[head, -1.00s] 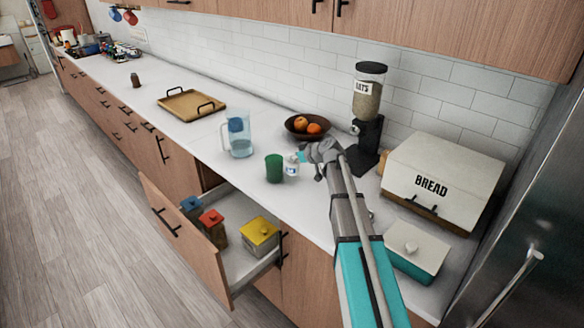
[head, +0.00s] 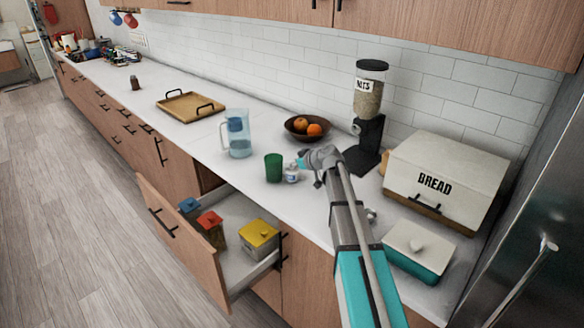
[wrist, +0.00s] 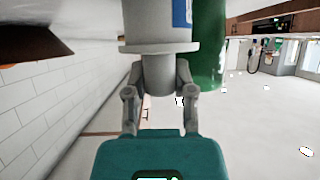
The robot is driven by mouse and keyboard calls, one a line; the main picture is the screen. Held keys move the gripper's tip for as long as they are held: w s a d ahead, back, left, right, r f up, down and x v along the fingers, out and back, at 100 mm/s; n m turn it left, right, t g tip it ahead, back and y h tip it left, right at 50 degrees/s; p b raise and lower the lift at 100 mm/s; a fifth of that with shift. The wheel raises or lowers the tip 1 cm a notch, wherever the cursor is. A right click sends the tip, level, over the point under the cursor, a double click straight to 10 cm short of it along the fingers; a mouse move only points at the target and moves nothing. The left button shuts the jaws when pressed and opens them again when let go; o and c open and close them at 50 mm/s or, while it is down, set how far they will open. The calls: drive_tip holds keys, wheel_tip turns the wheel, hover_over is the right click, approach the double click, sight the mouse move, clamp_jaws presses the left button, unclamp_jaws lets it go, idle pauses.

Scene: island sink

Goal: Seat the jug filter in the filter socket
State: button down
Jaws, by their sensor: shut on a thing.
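My gripper (wrist: 160,100) is shut on the jug filter, a white cylinder with a blue label and a wide rim (wrist: 158,30) in the wrist view. The fingers close around its narrower grey neck. In the head view the filter (head: 291,173) is small, just right of the green cup; I cannot tell whether it touches the counter. The clear jug (head: 238,148) stands upright farther left on the counter. A blue part (head: 235,124) shows inside its top, apparently the filter socket; its opening is too small to make out.
The green cup (head: 273,168) stands close by the filter and also shows in the wrist view (wrist: 210,40). A fruit bowl (head: 300,133), a nuts dispenser (head: 368,105) and a bread box (head: 447,180) stand nearby. An open drawer (head: 190,240) juts out below.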

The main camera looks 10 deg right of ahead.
drive_tip(key=shift+f, duration=0.15)
drive_tip(key=shift+c, duration=2.2)
unclamp_jaws()
drive_tip(key=shift+r, duration=0.2)
drive_tip(key=shift+s+d+r, duration=0.1)
drive_tip(key=shift+s+r, duration=0.05)
drive_tip(key=shift+s, duration=0.05)
drive_tip(key=p+v, duration=0.5)
drive_tip(key=v, duration=0.6)
drive_tip(key=shift+s+p, duration=0.2)
drive_tip(key=shift+p, duration=0.2)
